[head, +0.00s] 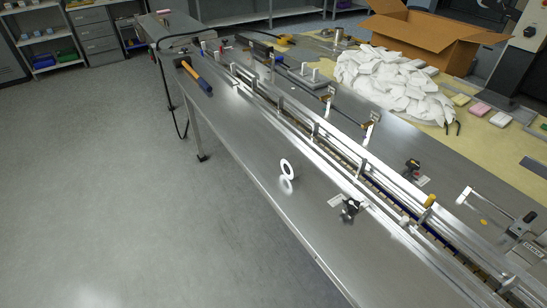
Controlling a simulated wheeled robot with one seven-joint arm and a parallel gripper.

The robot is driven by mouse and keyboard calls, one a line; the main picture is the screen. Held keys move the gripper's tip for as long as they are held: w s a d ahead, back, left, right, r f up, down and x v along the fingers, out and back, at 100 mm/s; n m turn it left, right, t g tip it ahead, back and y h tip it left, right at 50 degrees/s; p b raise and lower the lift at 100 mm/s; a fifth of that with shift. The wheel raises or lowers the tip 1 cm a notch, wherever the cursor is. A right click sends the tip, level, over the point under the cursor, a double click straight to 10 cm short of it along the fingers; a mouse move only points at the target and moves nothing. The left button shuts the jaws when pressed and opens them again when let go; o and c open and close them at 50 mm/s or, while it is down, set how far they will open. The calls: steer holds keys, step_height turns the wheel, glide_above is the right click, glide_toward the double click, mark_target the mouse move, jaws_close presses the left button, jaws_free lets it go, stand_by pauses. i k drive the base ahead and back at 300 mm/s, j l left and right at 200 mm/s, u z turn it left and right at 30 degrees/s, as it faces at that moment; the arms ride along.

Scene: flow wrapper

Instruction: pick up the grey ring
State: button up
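A pale, whitish-grey ring (290,173) is on the bare front part of the steel table (252,146), near the middle of the head view. It appears to stand on its edge, with its hole facing the camera, and its reflection shows in the steel just below. Nothing touches it from the sides. My gripper is not in view.
A long metal rail conveyor (312,128) runs behind the ring. A black knob clamp (350,209) is to the ring's right. White packets (392,80) are heaped near a cardboard box (425,32). The floor at left is clear.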

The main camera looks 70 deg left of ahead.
mark_target(292, 166)
steer(key=u, duration=1.6)
